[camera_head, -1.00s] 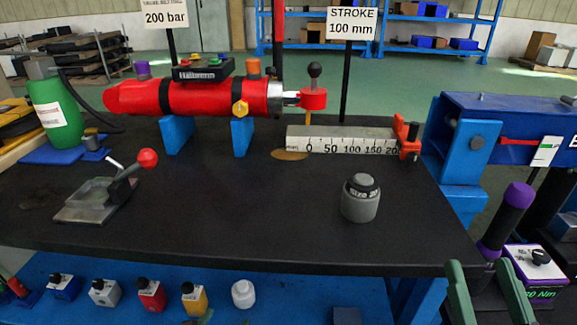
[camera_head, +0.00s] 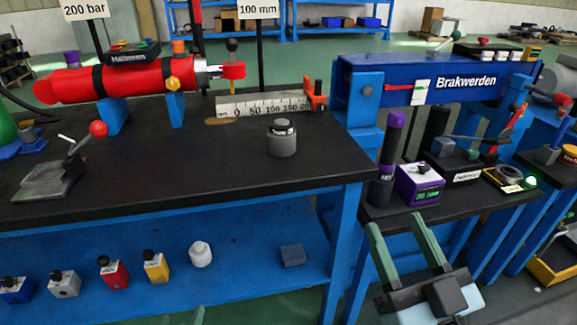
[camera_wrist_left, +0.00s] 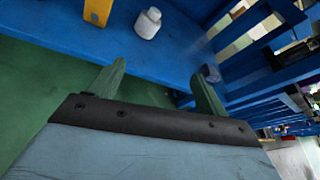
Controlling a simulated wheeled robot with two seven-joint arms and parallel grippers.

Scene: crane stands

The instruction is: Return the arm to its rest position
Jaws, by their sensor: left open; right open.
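My right gripper (camera_head: 396,226) is at the lower right of the head view. Its two green fingers point up and stand apart, with nothing between them. It shows in front of the low black table with the purple torque unit (camera_head: 419,184). My left gripper (camera_head: 182,317) shows only green fingertips at the bottom edge of the head view. In the left wrist view its two green fingers (camera_wrist_left: 156,82) are spread and empty. They point toward the blue lower shelf (camera_wrist_left: 80,40), apart from the white bottle (camera_wrist_left: 148,23).
The black bench (camera_head: 200,165) carries a red cylinder (camera_head: 130,80), a lever stand (camera_head: 50,180) and a grey weight (camera_head: 282,138). Its blue leg (camera_head: 342,250) stands left of my right gripper. A blue beam (camera_head: 440,80) crosses behind. Several small blocks sit on the lower shelf.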

